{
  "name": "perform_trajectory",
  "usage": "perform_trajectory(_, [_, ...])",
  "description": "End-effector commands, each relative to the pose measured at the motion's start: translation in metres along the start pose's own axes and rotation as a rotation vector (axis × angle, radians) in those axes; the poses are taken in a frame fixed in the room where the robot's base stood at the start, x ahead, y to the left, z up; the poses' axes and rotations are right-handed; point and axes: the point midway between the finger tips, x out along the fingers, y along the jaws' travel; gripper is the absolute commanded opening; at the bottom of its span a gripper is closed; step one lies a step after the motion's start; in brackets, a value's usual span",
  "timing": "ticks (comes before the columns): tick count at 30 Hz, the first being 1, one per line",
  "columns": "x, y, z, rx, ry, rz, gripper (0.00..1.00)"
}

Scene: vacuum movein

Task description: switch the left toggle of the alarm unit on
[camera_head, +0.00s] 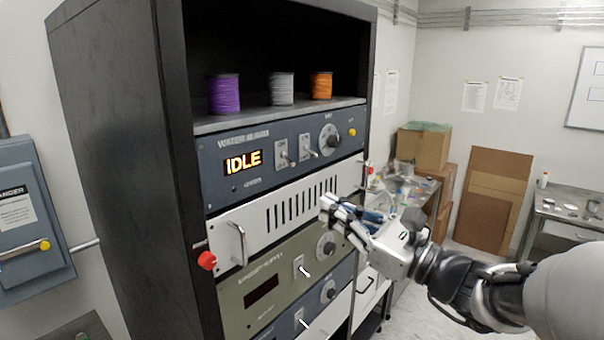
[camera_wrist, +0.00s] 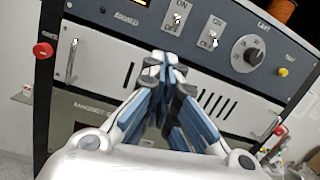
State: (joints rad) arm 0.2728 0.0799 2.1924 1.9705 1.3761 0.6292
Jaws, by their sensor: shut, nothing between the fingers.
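The alarm unit (camera_head: 230,148) is the blue-grey panel under the top shelf of the black rack. Its lit display (camera_head: 243,161) reads IDLE. The left toggle (camera_head: 284,154) and the right toggle (camera_head: 307,149) sit side by side to the right of the display. In the wrist view the left toggle (camera_wrist: 177,19) is at the top and the right toggle (camera_wrist: 213,41) is to its right. The left lever's position is too small to tell surely. My gripper (camera_head: 328,207) is shut and empty. It is in front of the white vented panel, below and right of the toggles, apart from them.
A round knob (camera_head: 330,138) and a yellow button (camera_head: 352,132) are right of the toggles. The white vented panel (camera_head: 265,222) has a protruding handle (camera_head: 238,243). A red knob (camera_head: 207,260) juts out at left. Several spools stand on the shelf above. Space before the toggles is clear.

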Motion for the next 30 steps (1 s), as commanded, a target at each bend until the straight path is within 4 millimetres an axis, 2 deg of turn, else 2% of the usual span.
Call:
perform_trajectory(1, [0.000, -0.007, 0.004, 0.016, -0.012, -0.018, 0.00])
perform_trajectory(4, [-0.001, -0.013, 0.005, 0.029, -0.026, -0.034, 0.00])
perform_trajectory(16, [0.005, -0.013, 0.006, 0.028, -0.027, -0.032, 0.00])
perform_trajectory(20, [0.023, -0.012, 0.007, 0.028, -0.027, -0.029, 0.00])
perform_trajectory(30, [0.082, -0.015, 0.008, 0.028, -0.026, -0.030, 0.00])
